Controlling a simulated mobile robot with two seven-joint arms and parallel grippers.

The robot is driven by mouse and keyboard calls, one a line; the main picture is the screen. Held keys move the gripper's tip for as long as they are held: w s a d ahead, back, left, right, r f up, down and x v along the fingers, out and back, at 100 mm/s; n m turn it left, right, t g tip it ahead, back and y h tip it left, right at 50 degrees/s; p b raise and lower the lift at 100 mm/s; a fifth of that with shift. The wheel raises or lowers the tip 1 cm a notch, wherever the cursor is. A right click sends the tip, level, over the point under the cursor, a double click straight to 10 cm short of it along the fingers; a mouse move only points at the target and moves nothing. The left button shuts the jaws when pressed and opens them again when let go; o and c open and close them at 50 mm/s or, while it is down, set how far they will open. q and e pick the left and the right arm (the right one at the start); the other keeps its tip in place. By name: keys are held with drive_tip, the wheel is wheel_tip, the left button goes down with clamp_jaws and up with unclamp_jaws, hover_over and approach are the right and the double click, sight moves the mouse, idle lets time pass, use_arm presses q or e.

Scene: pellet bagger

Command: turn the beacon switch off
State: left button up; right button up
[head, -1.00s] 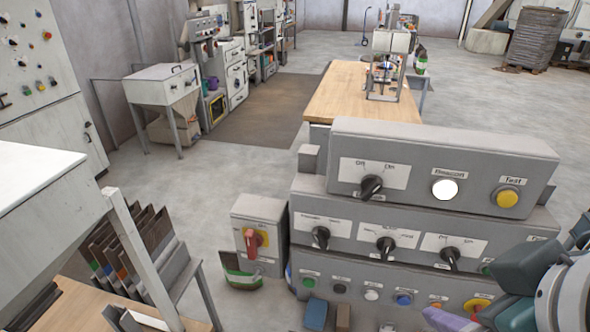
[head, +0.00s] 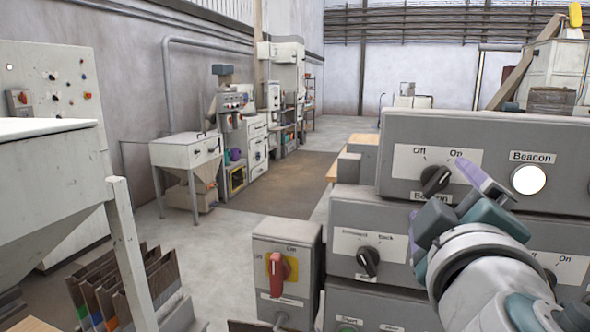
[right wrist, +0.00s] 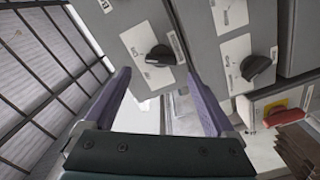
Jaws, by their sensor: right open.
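The beacon switch (head: 436,179) is a black knob on a white plate marked Off and On, on the top grey box. Its pointer leans up and right, toward On. The round beacon lamp (head: 528,180) to its right glows white. My right gripper (head: 450,192) is just in front of the box, close to the right and below of the knob. In the right wrist view its two purple fingers (right wrist: 158,76) are apart and empty. The switch (right wrist: 160,56) shows there beyond the fingertips, in the gap between them; contact is not visible. My left gripper is out of view.
A Forward/Back knob (head: 368,262) is on the box below. A white-topped hopper (head: 50,190) and a rack of panels (head: 125,290) are at the left. Open floor lies between.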

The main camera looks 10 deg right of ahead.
sight(435, 182)
drive_tip(key=p+x, duration=0.1)
drive_tip(key=x, duration=0.4)
drive_tip(key=shift+s, duration=0.1)
drive_tip(key=c, duration=1.4)
